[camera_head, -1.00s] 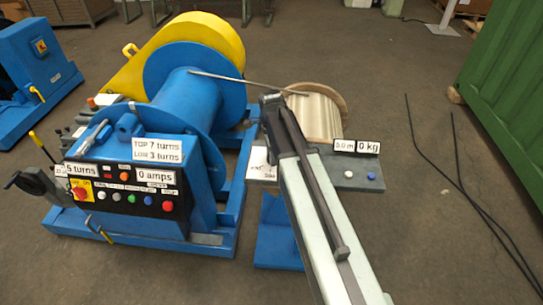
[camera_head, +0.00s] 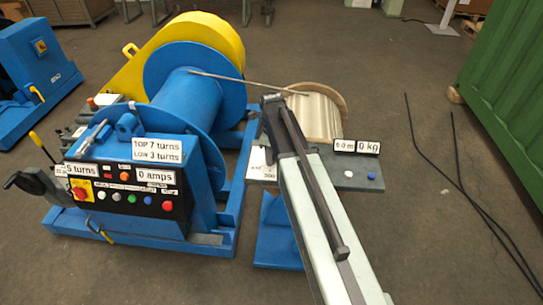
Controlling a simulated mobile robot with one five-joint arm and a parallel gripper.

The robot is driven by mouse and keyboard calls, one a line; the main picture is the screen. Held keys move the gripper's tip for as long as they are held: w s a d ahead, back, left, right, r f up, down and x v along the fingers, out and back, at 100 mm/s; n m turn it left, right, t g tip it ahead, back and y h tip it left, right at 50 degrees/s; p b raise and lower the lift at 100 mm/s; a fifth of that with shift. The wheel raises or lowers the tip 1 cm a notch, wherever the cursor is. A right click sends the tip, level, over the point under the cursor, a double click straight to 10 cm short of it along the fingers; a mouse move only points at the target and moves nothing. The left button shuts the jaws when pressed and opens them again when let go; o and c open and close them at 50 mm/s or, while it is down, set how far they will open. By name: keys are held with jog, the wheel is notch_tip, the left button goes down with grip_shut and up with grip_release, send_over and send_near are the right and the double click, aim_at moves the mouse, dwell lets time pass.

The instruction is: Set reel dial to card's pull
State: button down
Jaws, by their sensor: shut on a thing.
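The reel (camera_head: 318,117) is a pale wooden drum on a grey bench (camera_head: 352,172), right of the blue winch (camera_head: 192,100). A small white scale plate (camera_head: 261,168) with partly readable numbers sits at the bench's left end, partly covered by my arm. My gripper (camera_head: 268,140) is at the arm's far end over this plate, in front of the reel. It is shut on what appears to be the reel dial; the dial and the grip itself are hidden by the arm. A display (camera_head: 367,147) on the bench reads 0 kg. I cannot make out a pull figure on any card.
A rod or rope (camera_head: 245,82) spans from the winch drum to the reel. The winch panel (camera_head: 127,200) has several buttons and labels reading 5 turns, 0 amps, TOP 7 turns and LOW 3 turns. Dark cables (camera_head: 460,175) lie on the floor by a green container (camera_head: 508,95).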

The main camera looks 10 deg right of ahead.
dwell(0.4)
jog(key=c, duration=0.9)
grip_release()
jog(key=shift+c, duration=0.2)
notch_tip(320, 180, up, 8)
jog(key=p, duration=0.8)
jog(key=shift+f, duration=0.1)
